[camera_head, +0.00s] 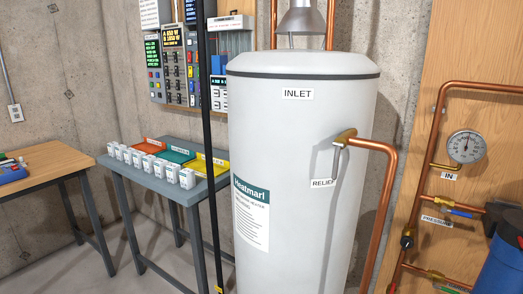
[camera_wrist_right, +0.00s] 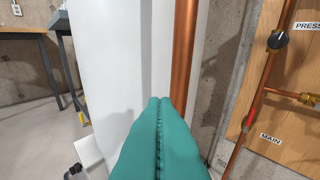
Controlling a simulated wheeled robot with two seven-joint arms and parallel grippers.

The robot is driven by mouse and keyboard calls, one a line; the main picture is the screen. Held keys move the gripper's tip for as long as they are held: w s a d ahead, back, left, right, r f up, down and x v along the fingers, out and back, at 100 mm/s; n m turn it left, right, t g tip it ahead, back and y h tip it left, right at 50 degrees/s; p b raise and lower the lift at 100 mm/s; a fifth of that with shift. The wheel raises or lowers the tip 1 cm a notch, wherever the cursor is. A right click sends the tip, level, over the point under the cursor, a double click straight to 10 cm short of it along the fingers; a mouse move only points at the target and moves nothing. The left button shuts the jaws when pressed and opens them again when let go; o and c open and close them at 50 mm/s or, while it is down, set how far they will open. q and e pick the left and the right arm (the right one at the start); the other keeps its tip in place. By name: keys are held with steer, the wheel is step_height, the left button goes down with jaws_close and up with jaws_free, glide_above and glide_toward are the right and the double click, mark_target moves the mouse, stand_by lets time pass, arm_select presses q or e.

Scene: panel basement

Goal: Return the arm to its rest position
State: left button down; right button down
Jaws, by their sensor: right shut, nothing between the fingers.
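My right gripper (camera_wrist_right: 160,102) shows in the right wrist view as two long teal fingers pressed together, with nothing between them. It points at the white water heater tank (camera_wrist_right: 110,60) and the vertical copper pipe (camera_wrist_right: 186,50) beside it. I cannot tell whether the fingertips touch either. In the head view the tank (camera_head: 300,130) stands upright in the middle, labelled INLET and RELIEF. Neither gripper nor arm shows in the head view. My left gripper is in no view.
A wooden panel (camera_head: 460,45) on the right carries copper pipes, a gauge (camera_head: 466,146) and valves. A blue cylinder (camera_head: 503,268) stands lower right. A grey table (camera_head: 150,180) with coloured trays and a wooden table (camera_head: 40,162) stand left. A black vertical pipe (camera_head: 207,110) runs left of the tank.

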steer(key=s+f+g+h, duration=0.1)
steer(key=s+f+g, duration=0.2)
steer(key=s+f, duration=0.45)
steer(key=s+f+g, duration=0.2)
steer(key=s+f, duration=0.2)
steer(key=f, duration=0.6)
steer(key=s+a+f+g, duration=0.1)
steer(key=s+f+g, duration=0.2)
steer(key=s, duration=0.8)
steer(key=s+a+f+g+h, duration=0.1)
steer(key=s+f+g, duration=0.2)
steer(key=s+f, duration=0.5)
steer(key=s+a+f+g, duration=0.1)
steer(key=s+f+g, duration=0.3)
steer(key=s, duration=1.1)
steer(key=shift+s+f+h, duration=0.2)
steer(key=shift+f+h, duration=0.1)
steer(key=shift+f, duration=0.6)
